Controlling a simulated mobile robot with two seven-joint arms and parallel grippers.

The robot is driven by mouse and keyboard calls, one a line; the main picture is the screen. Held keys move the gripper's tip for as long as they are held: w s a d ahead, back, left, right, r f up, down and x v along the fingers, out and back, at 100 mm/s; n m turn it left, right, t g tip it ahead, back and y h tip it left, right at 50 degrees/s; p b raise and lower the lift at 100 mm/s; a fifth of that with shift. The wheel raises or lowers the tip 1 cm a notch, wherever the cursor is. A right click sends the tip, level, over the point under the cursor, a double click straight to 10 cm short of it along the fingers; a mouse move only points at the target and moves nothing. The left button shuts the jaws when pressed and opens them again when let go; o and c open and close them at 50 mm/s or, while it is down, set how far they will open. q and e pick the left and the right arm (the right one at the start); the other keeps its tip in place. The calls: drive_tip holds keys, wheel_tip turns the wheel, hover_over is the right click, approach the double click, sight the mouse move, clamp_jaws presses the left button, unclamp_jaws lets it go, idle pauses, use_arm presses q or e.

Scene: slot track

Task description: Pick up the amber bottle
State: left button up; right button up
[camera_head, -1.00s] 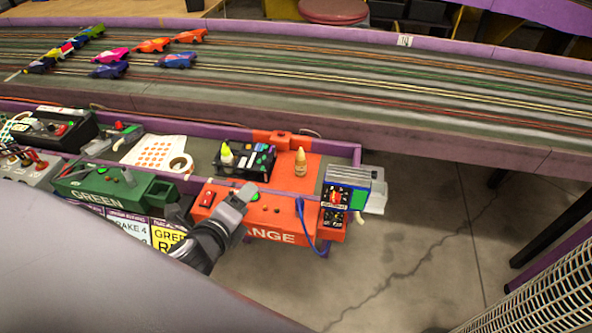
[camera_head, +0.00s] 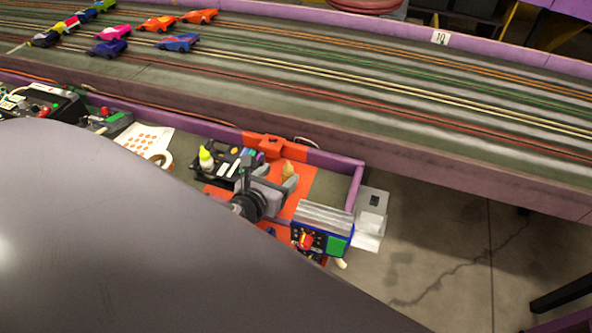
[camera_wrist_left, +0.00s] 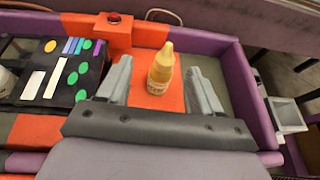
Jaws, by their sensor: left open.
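The amber bottle (camera_head: 287,171) stands upright on the orange patch of the shelf beside the track, partly hidden by my gripper in the head view. In the left wrist view the amber bottle (camera_wrist_left: 161,70) shows whole, with a yellow pointed cap and a pale label. My left gripper (camera_head: 274,184) is open, and in the left wrist view its two fingers (camera_wrist_left: 159,82) lie to the left and right of the bottle with gaps on both sides. My right gripper is not in view.
A black tray (camera_head: 222,172) with a yellow-tipped bottle (camera_head: 206,158) and coloured dots lies left of the gripper. An orange box (camera_wrist_left: 115,30) with a red button sits behind. A purple rail (camera_wrist_left: 255,95) edges the shelf on the right. A blue-green box (camera_head: 322,235) stands in front.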

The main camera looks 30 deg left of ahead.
sight(286, 173)
use_arm(q)
drive_tip(key=shift+d+b+x, duration=0.15)
drive_tip(key=shift+b+x, duration=0.1)
drive_tip(key=shift+x, duration=1.45)
drive_tip(key=shift+d+b+x, duration=0.1)
drive_tip(key=shift+b+x, duration=0.15)
drive_tip(key=shift+x, duration=1.4)
drive_tip(key=shift+f, duration=0.15)
drive_tip(key=shift+c, duration=0.3)
drive_tip(key=c, duration=1)
